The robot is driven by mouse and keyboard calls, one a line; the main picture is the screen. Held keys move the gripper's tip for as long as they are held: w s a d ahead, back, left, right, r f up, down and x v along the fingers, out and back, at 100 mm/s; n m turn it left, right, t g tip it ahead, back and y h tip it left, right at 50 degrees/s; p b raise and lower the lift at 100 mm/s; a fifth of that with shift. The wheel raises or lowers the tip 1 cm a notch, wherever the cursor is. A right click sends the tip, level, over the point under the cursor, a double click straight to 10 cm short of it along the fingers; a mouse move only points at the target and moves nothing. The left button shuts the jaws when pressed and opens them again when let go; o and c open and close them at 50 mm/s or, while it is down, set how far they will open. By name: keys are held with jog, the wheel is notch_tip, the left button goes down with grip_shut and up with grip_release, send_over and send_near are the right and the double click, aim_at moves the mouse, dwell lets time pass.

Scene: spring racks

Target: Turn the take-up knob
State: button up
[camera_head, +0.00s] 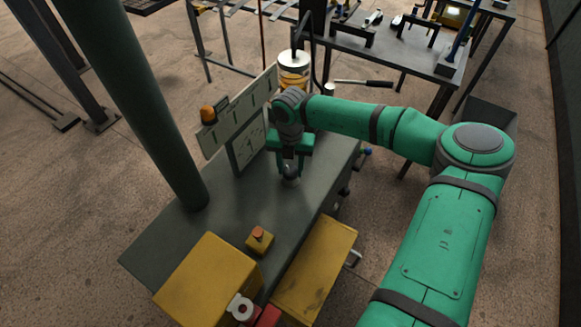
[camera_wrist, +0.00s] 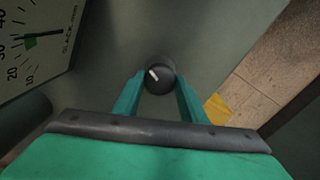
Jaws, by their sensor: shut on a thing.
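The take-up knob (camera_wrist: 160,76) is a round dark knob with a white pointer line, seen from above in the wrist view. The line slants toward the upper left. My gripper (camera_wrist: 158,92) has its two green fingers on either side of the knob, shut on it. In the head view my gripper (camera_head: 290,172) points down at the grey bench top, and the knob is mostly hidden beneath it. A gauge (camera_wrist: 36,42) with a dark needle and a green mark shows at the upper left of the wrist view, partly cut off. Its visible numbers run from 10 to 40.
A pale upright panel (camera_head: 222,120) with an orange lamp (camera_head: 208,114) stands behind the bench (camera_head: 180,235). A yellow box (camera_head: 208,280) and a small yellow button box (camera_head: 259,240) are at the near end. A dark post (camera_head: 140,100) rises at the left.

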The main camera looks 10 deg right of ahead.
jog(key=m, duration=0.4)
jog(key=shift+w+m, duration=0.1)
jog(key=shift+m, duration=0.2)
jog(key=m, duration=0.4)
jog(key=shift+m, duration=0.4)
jog(key=o, duration=1.1)
jog(key=shift+c, duration=0.2)
jog(key=shift+r, duration=0.1)
